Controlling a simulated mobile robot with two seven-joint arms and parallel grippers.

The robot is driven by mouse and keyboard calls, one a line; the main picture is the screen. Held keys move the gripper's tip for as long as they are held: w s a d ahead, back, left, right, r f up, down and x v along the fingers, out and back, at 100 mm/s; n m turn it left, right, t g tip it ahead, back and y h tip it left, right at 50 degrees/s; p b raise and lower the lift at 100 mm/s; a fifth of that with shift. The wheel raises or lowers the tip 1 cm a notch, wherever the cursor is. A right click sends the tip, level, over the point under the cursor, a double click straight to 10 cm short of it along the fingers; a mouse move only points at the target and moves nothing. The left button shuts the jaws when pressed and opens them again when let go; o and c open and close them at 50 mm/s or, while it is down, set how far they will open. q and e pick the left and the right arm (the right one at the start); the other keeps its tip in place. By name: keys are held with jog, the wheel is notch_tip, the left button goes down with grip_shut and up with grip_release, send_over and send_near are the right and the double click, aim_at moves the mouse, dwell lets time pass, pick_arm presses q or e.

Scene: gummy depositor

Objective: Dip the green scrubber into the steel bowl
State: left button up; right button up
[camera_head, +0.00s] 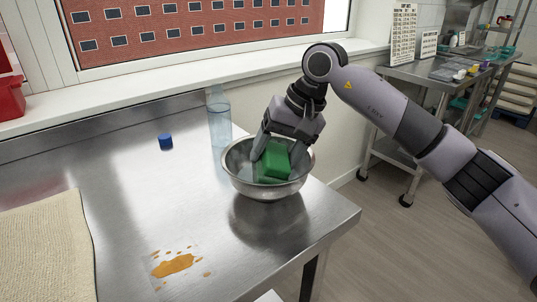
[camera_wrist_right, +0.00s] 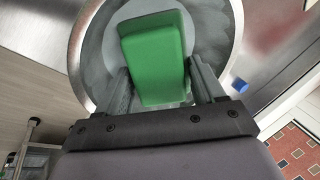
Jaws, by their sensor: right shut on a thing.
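The steel bowl (camera_head: 240,183) stands on the steel table near its right end. My right gripper (camera_head: 270,155) reaches down into the bowl's opening and is shut on the green scrubber (camera_head: 276,161). The scrubber is a green block, tilted, inside the rim. In the right wrist view the scrubber (camera_wrist_right: 153,57) sits between the two fingers, with the bowl (camera_wrist_right: 88,45) around it. Whether the scrubber touches the bowl's bottom is hidden. My left gripper is not in view.
A clear bottle (camera_head: 219,125) stands just behind the bowl. A blue cap (camera_head: 165,142) lies on the table (camera_head: 125,190). An orange-brown spill (camera_head: 173,265) lies near the front, and a beige towel (camera_head: 45,245) at the left. The table's right edge is close to the bowl.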

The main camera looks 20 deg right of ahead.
jog(key=shift+d+r, duration=0.1)
jog(key=shift+r, duration=0.25)
jog(key=s+p+v, duration=0.1)
jog(key=p+v, duration=0.3)
jog(key=v, duration=0.5)
jog(key=shift+p, duration=0.4)
jog(key=shift+f, duration=0.1)
notch_tip(320, 180, up, 5)
jog(key=p, duration=0.3)
jog(key=shift+p, duration=0.4)
